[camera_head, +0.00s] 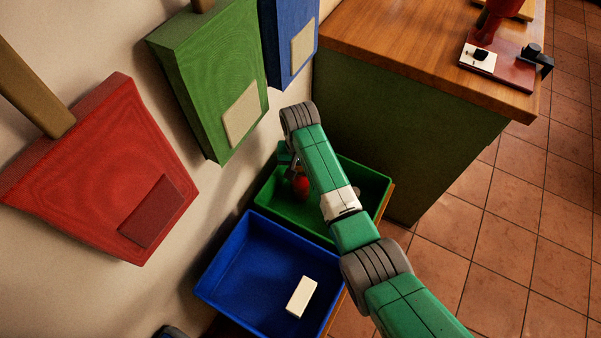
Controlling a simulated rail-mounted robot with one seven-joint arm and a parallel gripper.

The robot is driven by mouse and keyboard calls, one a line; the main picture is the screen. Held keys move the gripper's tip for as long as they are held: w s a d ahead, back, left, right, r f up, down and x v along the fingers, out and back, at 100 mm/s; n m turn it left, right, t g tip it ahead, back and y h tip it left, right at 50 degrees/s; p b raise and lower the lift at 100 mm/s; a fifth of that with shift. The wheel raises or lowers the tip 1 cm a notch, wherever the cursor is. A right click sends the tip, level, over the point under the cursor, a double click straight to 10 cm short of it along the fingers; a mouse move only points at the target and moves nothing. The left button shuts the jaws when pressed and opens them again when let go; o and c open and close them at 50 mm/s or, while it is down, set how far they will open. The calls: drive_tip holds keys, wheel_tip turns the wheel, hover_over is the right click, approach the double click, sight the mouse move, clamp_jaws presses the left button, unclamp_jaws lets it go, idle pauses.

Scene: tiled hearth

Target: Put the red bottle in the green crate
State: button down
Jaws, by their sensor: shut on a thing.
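The green crate (376,178) sits beyond the blue crate, close to the wall. My green arm reaches over it from the lower right. My gripper (294,174) is over the left part of the green crate, partly hidden by my own wrist. It is shut on the red bottle (302,187), of which only a small rounded red part shows. I cannot tell whether the bottle touches the crate floor or hangs above it. A small pale thing shows in the crate beside my arm, too covered to make out.
A blue crate (228,262) with a white block (301,297) inside stands in front of the green crate. A wooden-topped counter (400,45) stands behind. Red (110,170), green (205,75) and blue (283,35) boxy things are along the wall. Tiled floor (500,240) is free at right.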

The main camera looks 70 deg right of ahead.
drive_tip(key=shift+f, duration=0.4)
drive_tip(key=c, duration=1.1)
unclamp_jaws()
wheel_tip(320, 180, up, 12)
drive_tip(key=p, duration=0.6)
